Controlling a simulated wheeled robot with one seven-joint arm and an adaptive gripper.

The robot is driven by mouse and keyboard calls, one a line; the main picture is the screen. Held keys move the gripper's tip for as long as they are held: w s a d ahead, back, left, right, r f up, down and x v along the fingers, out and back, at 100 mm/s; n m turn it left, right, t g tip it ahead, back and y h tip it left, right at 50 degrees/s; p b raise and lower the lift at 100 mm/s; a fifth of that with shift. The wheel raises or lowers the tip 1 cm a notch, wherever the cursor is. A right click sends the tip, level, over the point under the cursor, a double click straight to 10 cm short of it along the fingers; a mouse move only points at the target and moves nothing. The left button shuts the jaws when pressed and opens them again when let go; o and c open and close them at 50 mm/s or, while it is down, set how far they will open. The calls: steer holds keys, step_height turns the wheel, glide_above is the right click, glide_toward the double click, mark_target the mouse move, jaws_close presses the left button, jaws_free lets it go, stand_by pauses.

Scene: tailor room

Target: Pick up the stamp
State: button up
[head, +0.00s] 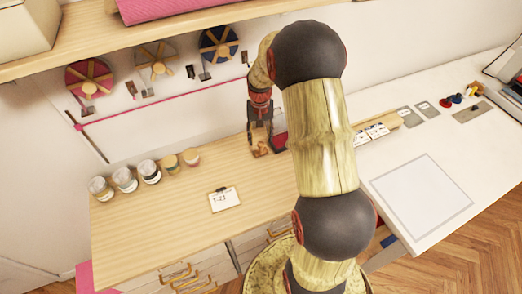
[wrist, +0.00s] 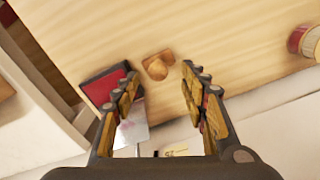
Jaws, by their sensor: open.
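The stamp is a small brown wooden piece (wrist: 158,66) on the light wood table; in the wrist view it shows just beyond and between my fingertips. My gripper (wrist: 162,82) is open, with one finger on each side of the line to the stamp and nothing between them. In the head view my gripper (head: 260,146) points down over the back right of the wood table, where the stamp is small and partly hidden by the fingers. A red ink pad in a dark case (wrist: 104,88) lies left of the stamp, close to the left finger.
A white worktop (head: 455,140) adjoins on the right. A shelf (head: 170,33) runs above. The table between jars and gripper is clear.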

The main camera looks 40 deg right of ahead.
mark_target(261, 142)
steer(key=f+b, duration=0.1)
steer(key=f, duration=0.4)
steer(key=shift+d, duration=0.2)
steer(key=c, duration=1.1)
jaws_close()
